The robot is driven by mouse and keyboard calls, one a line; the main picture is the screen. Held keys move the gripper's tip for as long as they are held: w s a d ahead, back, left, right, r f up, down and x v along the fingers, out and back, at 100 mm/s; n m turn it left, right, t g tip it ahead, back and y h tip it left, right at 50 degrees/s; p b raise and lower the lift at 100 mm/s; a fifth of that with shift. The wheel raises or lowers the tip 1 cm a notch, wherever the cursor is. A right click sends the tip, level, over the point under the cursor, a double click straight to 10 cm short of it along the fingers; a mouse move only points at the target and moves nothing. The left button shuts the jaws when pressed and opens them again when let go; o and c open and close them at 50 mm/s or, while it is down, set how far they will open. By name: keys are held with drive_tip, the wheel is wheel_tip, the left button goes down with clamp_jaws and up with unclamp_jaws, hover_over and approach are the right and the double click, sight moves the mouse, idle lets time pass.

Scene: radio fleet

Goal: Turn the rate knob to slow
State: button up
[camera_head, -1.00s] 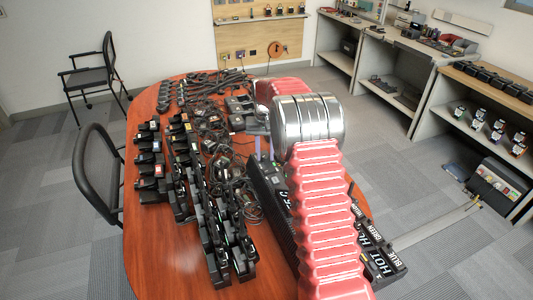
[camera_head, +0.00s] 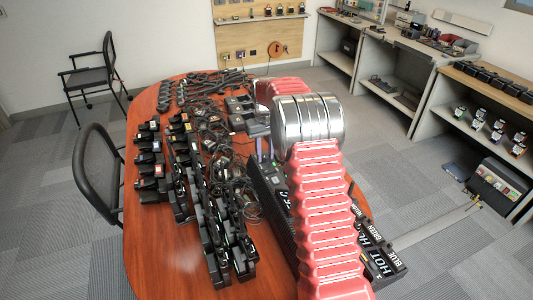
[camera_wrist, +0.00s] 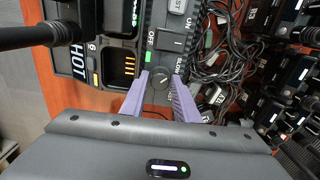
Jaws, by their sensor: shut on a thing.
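The rate knob (camera_wrist: 160,82) is a small round dark knob with a light pointer line, on a dark panel (camera_wrist: 205,65) in the wrist view. The pointer is tilted toward the upper right. The word SLOW is printed above and right of the knob. My gripper (camera_wrist: 161,78) has two purple fingers, one on each side of the knob, and is shut on it. In the head view, my own arm hides the knob, and only bits of the purple fingers (camera_head: 259,147) show.
A black switch (camera_wrist: 171,41) marked OFF sits just above the knob. A charger bank (camera_wrist: 108,60) labelled HOT stands left of the panel. Cables (camera_wrist: 240,55) and radios (camera_wrist: 293,85) crowd the right side. The wooden table (camera_head: 150,255) is bare at its front left.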

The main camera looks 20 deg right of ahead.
sight(265, 155)
drive_tip(key=o, duration=1)
wheel_tip(265, 155, up, 14)
drive_tip(key=shift+f, duration=0.15)
idle(0.4)
